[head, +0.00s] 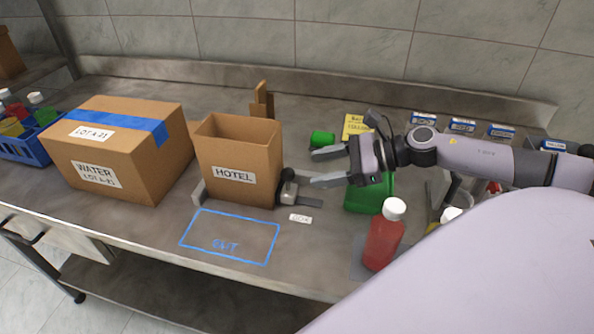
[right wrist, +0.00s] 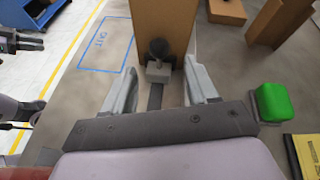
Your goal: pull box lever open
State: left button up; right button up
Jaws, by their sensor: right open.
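The cardboard box labelled HOTEL (head: 232,175) stands upright and open-topped on the bench. A lever with a dark round knob (head: 288,174) sits low at its right side; in the right wrist view the knob (right wrist: 158,50) tops a grey block on a dark bar. My right gripper (head: 322,167) is open and empty, to the right of the lever. In the right wrist view its fingers (right wrist: 160,68) lie on either side of the lever, with a gap to each. Dark, jaw-like parts at the left edge of that view look like my left arm; their state is unclear.
A taped WATER box (head: 105,180) stands left of the HOTEL box. A blue OUT outline (head: 232,236) marks clear bench in front.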

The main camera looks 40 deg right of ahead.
aim_at(287, 184)
jog(key=shift+w+a+f, duration=0.15)
jog(key=shift+w+a, duration=0.3)
jog(key=shift+a, duration=0.05)
jog(key=shift+p+x, duration=0.5)
jog(key=shift+x, duration=0.95)
pick_arm(q)
jog(key=shift+w+r, duration=0.1)
jog(key=shift+r, duration=0.55)
pick_arm(e)
jog(key=shift+x, duration=0.85)
jog(key=shift+f, duration=0.1)
